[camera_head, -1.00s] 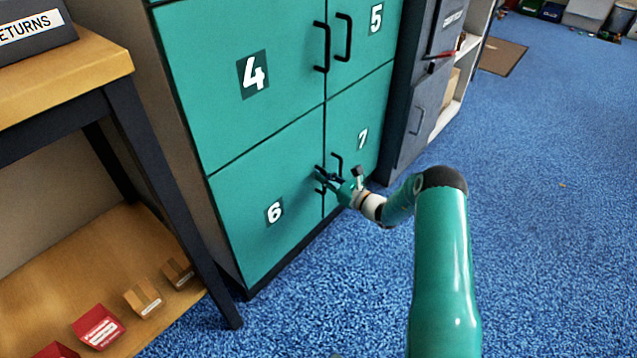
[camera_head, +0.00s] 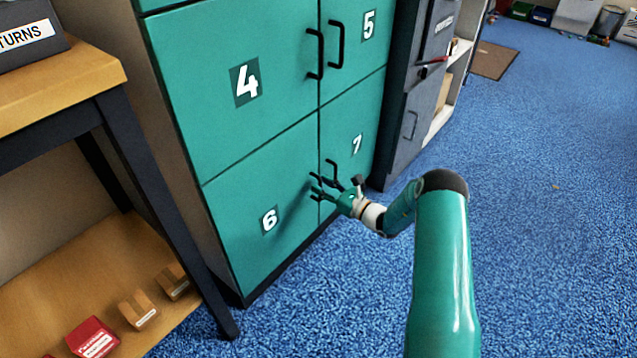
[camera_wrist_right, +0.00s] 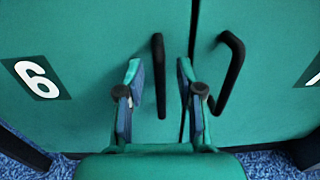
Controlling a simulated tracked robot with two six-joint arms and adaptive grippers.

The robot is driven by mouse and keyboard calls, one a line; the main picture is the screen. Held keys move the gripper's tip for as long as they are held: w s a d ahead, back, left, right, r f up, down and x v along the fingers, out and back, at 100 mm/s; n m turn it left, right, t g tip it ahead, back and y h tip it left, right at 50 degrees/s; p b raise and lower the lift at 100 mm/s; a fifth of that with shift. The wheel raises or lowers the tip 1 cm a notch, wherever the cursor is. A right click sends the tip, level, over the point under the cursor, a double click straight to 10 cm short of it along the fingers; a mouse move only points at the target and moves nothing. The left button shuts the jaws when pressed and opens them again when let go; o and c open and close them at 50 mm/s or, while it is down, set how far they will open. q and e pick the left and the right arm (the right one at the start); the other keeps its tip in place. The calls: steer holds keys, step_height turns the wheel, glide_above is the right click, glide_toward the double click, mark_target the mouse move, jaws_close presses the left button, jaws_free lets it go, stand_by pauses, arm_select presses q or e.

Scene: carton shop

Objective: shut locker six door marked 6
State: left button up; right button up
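The teal locker door marked 6 (camera_head: 238,195) is at the lower left of the locker block. It looks flush with its neighbours, with only a thin dark seam at its right edge. In the right wrist view the door (camera_wrist_right: 85,95) carries a white 6 and a black upright handle (camera_wrist_right: 158,75). My right gripper (camera_head: 315,187) is in front of this handle, mostly hiding it in the head view. In the wrist view its two fingers (camera_wrist_right: 158,80) are apart, with the handle showing between them; contact cannot be told. My left gripper is out of view.
Door 7 (camera_head: 355,125) with its black handle (camera_wrist_right: 232,72) is just right of the gripper. Doors 4 (camera_head: 225,110) and 5 (camera_head: 368,55) are above. A wooden bench (camera_head: 70,85) with small boxes below stands at the left. Blue carpet (camera_head: 550,200) is open at the right.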

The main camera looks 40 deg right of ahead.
steer(key=s+d, duration=0.1)
steer(key=s, duration=0.8)
steer(key=shift+s, duration=0.3)
steer(key=shift+d, duration=0.1)
steer(key=shift+r, duration=0.1)
